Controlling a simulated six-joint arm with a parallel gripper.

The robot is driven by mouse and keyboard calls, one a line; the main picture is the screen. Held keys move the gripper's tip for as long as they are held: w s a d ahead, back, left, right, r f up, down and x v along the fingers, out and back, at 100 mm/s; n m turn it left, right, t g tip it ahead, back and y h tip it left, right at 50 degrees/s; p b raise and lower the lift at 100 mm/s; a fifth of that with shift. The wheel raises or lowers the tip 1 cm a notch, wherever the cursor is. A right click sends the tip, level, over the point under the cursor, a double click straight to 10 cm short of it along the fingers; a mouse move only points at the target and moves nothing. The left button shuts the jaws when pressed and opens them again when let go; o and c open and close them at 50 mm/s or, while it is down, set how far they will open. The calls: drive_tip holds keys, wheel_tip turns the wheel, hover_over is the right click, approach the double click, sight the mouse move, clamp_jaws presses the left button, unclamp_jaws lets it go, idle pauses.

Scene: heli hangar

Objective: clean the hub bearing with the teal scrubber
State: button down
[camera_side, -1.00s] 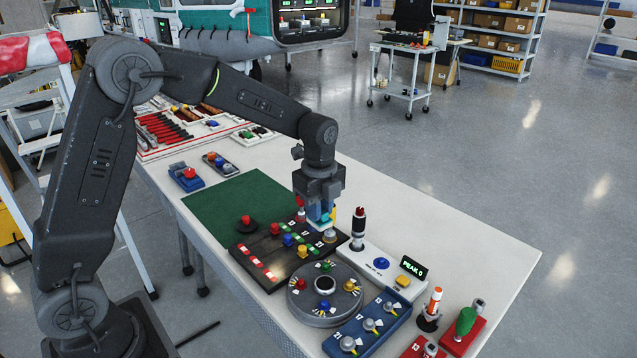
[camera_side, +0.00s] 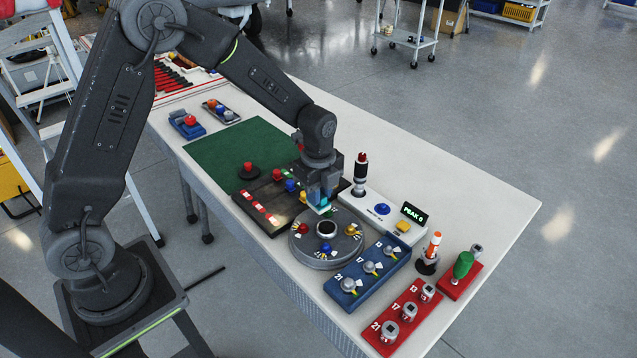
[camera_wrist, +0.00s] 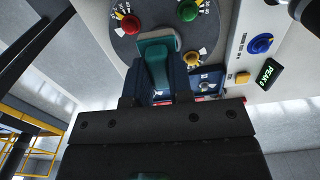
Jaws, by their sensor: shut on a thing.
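The hub is a grey round disc (camera_side: 309,252) with several coloured knobs around its rim. Its dark round bearing (camera_side: 326,229) sits in the middle in the side view. My gripper (camera_side: 322,198) is shut on the teal scrubber (camera_side: 321,206), whose pale pad points down. The scrubber is at the back edge of the disc, just behind the bearing; I cannot tell whether it touches the disc. In the wrist view, the scrubber (camera_wrist: 157,62) is between my fingers in front of the disc (camera_wrist: 125,48). It hides the bearing there.
A dark board with coloured knobs (camera_side: 262,208) lies left of the disc. A white panel (camera_side: 376,222) with a "PEAK 0" display (camera_side: 413,214) is to the right. A blue block with dials (camera_side: 366,268) stands in front right.

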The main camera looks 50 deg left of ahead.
sight(320, 208)
wheel_tip(320, 208, down, 4)
drive_tip(key=shift+f, duration=0.1)
drive_tip(key=shift+d+f, duration=0.25)
drive_tip(key=shift+d, duration=2.75)
drive_tip(key=shift+a, duration=2.8)
drive_tip(key=shift+a+r, duration=0.1)
drive_tip(key=shift+a, duration=0.15)
drive_tip(key=shift+r, duration=3.95)
